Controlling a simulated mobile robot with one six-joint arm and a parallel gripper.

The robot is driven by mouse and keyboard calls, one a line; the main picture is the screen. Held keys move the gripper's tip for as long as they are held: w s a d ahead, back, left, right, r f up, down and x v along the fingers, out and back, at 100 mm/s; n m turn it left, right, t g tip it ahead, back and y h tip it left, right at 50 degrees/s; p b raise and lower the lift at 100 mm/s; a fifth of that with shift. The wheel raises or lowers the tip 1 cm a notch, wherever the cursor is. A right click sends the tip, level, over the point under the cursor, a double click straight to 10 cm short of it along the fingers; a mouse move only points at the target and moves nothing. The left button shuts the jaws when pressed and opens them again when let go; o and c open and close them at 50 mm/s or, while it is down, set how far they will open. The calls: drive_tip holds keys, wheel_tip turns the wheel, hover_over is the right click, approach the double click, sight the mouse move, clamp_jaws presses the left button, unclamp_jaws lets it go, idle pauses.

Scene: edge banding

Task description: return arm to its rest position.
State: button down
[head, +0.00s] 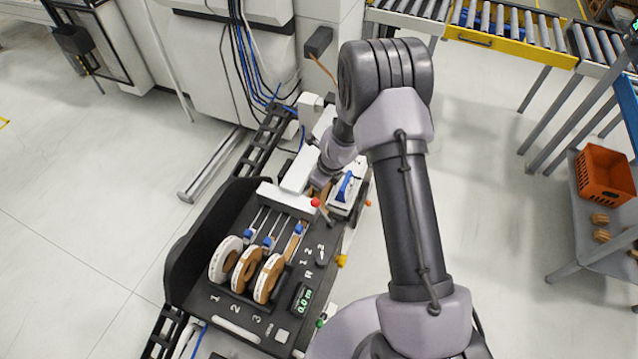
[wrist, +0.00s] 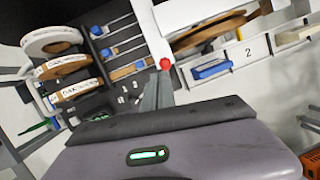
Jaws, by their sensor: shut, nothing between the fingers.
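My grey arm (head: 405,200) rises from the bottom of the head view, bends at a dark elbow and reaches down behind it toward the edge banding station (head: 240,315). My gripper (wrist: 158,86) shows in the wrist view as dark fingers held together, with nothing between them. It is over the station, close to the red ball knob (wrist: 165,64). The red knob also shows in the head view (head: 315,202). In the head view the fingertips are mostly hidden by my wrist and the white housing. I cannot tell whether the fingers touch anything.
Several banding rolls (head: 225,258) stand in numbered slots on the station. A white holder (wrist: 245,52) marked 2 with a blue part is beside my gripper. A roller conveyor (head: 510,30) and an orange crate (head: 605,172) are at the right. The floor (head: 90,190) at left is clear.

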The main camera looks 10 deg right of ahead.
drive_tip(key=shift+s, duration=0.1)
drive_tip(key=s+a+r+n+t+y+b, duration=0.15)
drive_tip(key=s+a+r+n+b, duration=0.35)
drive_tip(key=s+r+n+b, duration=1)
drive_tip(key=s+d+f+n+b, duration=0.1)
drive_tip(key=s+f+n+b, duration=0.2)
drive_tip(key=s+f+b, duration=0.2)
drive_tip(key=s+d+f+n+t+h+b, duration=0.1)
drive_tip(key=s+f+n+b, duration=0.3)
drive_tip(key=s+b, duration=0.5)
drive_tip(key=f+b, duration=0.1)
drive_tip(key=b, duration=0.2)
drive_tip(key=shift+s+n, duration=0.2)
drive_tip(key=shift+n, duration=0.1)
